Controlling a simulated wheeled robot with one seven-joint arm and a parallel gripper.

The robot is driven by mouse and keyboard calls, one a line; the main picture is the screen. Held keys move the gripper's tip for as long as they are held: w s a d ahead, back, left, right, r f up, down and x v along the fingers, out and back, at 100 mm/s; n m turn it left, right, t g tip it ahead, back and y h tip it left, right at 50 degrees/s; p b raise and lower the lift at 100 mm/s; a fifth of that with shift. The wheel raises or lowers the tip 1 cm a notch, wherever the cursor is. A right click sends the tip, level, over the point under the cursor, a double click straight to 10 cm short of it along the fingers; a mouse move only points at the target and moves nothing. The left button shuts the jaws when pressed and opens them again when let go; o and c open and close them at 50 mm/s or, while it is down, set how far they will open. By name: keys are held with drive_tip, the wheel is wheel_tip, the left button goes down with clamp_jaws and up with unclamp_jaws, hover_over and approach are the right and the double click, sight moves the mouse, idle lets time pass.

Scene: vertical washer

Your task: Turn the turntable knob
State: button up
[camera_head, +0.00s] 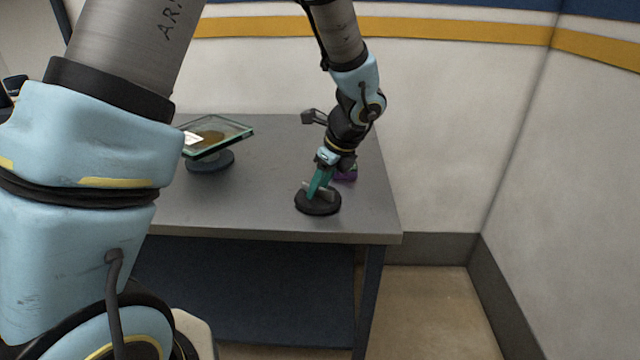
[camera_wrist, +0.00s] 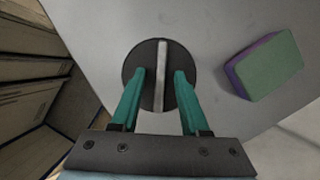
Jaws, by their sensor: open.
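The turntable knob is a dark round disc (camera_head: 318,204) with a raised light grey bar across it, near the front right corner of the table. In the wrist view the bar (camera_wrist: 161,75) runs upright across the disc (camera_wrist: 133,70). My gripper (camera_head: 317,190) is over the knob, pointing down. In the wrist view its two teal fingers (camera_wrist: 160,76) are apart, one on each side of the bar, with a visible gap on both sides. The head view does not show how high the fingertips are above the disc.
A green and purple block (camera_wrist: 264,65) lies right of the knob in the wrist view, close to it; it is partly hidden in the head view (camera_head: 347,174). A tilted glass-topped plate (camera_head: 226,130) on a round base stands further left on the grey table (camera_head: 260,211). A wall is behind.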

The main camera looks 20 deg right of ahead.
drive_tip(key=shift+c, duration=0.2)
clamp_jaws()
